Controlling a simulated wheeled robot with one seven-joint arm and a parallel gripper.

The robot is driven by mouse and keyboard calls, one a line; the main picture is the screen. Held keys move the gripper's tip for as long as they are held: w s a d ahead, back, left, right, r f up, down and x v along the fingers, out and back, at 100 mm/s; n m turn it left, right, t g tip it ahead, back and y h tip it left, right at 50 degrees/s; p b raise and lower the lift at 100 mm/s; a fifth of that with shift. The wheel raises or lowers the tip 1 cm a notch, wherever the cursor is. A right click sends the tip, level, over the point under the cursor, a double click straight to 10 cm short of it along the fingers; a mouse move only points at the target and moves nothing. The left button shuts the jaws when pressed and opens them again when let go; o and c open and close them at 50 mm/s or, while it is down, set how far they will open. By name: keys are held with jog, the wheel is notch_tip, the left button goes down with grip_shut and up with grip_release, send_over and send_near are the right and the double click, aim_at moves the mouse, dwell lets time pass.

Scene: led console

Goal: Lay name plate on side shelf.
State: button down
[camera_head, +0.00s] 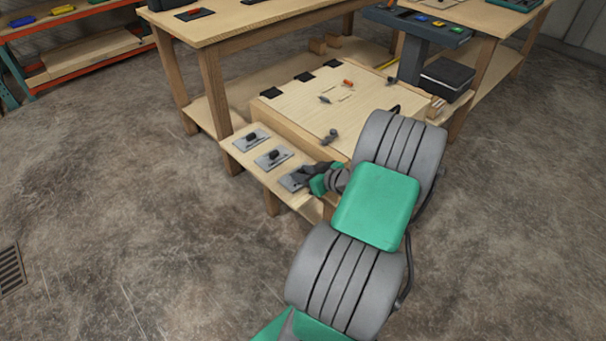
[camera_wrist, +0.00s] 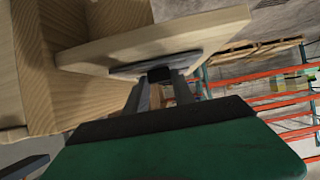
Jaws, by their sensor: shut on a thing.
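The side shelf (camera_head: 262,178) is a narrow light wood ledge along the front of the low bench; in the wrist view its pale board (camera_wrist: 215,32) is close ahead. My gripper (camera_head: 309,177) is at the shelf's near end. It is shut on the dark knob (camera_wrist: 160,75) of a grey name plate (camera_head: 291,182). In the wrist view the plate (camera_wrist: 128,69) is flat against or very close to the shelf board; whether it touches cannot be told. My gripper hides part of this plate in the head view.
Two similar knobbed plates, one farther (camera_head: 251,139) and one nearer (camera_head: 273,159), lie on the same shelf beside the held one. The wooden panel (camera_head: 310,110) behind carries black pads and small parts. A taller table (camera_head: 250,20) stands at the back. The left floor is clear.

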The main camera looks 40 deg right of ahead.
jog(key=shift+f, duration=0.2)
jog(key=c, duration=1.1)
grip_release()
jog(key=shift+o, duration=0.2)
